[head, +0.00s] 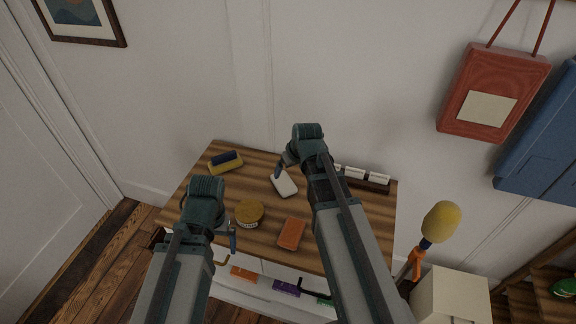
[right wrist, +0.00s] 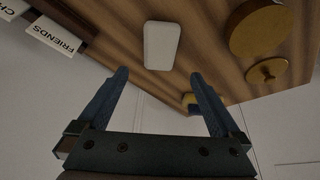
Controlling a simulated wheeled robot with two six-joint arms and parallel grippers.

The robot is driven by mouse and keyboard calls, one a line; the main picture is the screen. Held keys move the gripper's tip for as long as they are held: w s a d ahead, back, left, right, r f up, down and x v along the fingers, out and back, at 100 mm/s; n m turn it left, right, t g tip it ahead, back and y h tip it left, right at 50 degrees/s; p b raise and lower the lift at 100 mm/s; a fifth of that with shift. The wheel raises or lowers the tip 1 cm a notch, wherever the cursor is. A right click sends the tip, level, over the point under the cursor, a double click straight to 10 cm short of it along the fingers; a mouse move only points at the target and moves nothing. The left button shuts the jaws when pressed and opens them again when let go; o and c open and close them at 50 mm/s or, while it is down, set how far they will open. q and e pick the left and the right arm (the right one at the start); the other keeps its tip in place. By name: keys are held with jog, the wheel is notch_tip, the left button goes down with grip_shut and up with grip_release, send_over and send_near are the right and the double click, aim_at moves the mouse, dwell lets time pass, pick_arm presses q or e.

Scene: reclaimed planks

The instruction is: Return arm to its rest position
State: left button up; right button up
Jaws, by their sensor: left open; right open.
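My left gripper (head: 232,238) hangs low at the left front of the striped wooden table (head: 265,242), beside a round mustard-coloured tin (head: 249,212); its finger gap is mostly hidden by my own wrist. My right gripper (head: 280,170) is over the back middle of the table, close to a white rounded block (head: 285,185). In the right wrist view its two blue fingers stand wide apart with nothing between them (right wrist: 160,85). The white block (right wrist: 162,46) lies beyond the fingertips there, apart from them.
A blue and yellow sponge-like block (head: 225,162) lies at the back left. An orange-red block (head: 291,234) lies near the front. A dark rack with white labelled cards (head: 366,182) stands at the back right, partly behind my right arm. A yellow-headed duster (head: 440,222) stands right of the table.

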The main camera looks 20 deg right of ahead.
aim_at(284, 182)
jog(key=shift+s+r, duration=0.15)
jog(key=shift+r, duration=0.15)
jog(key=shift+f, duration=0.15)
jog(key=b+x, duration=1.1)
jog(key=x, duration=0.1)
jog(key=shift+s, duration=0.1)
dwell(0.4)
